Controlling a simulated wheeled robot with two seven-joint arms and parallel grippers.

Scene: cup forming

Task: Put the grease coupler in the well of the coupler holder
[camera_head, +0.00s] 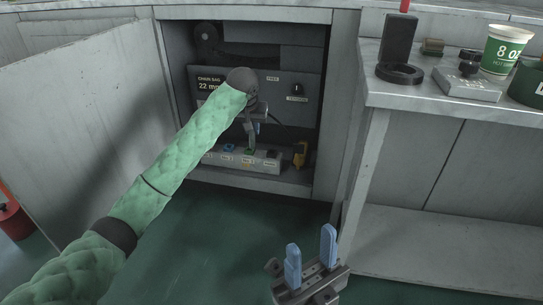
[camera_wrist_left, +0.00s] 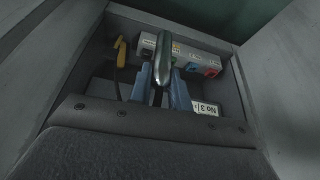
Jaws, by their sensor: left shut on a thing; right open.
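My left gripper (camera_head: 256,128) reaches into the open cabinet and points down above a pale block with coloured fittings. It is shut on a silver, rounded metal piece, which I take to be the grease coupler (camera_wrist_left: 163,58), between its blue fingers in the wrist view. In the head view the arm and gripper mostly hide it. A yellow fitting (camera_head: 300,154), possibly the coupler holder, stands at the block's right; it also shows in the wrist view (camera_wrist_left: 120,50). Its well cannot be made out. My right gripper (camera_head: 310,252) is open and empty, outside the cabinet.
The labelled block (camera_head: 268,160) with green, blue and red fittings sits on the cabinet floor. A dark panel (camera_head: 297,92) stands behind it. The cabinet door (camera_head: 90,100) is open at left. The counter (camera_head: 400,92) at right carries a paper cup (camera_head: 503,50) and small fixtures.

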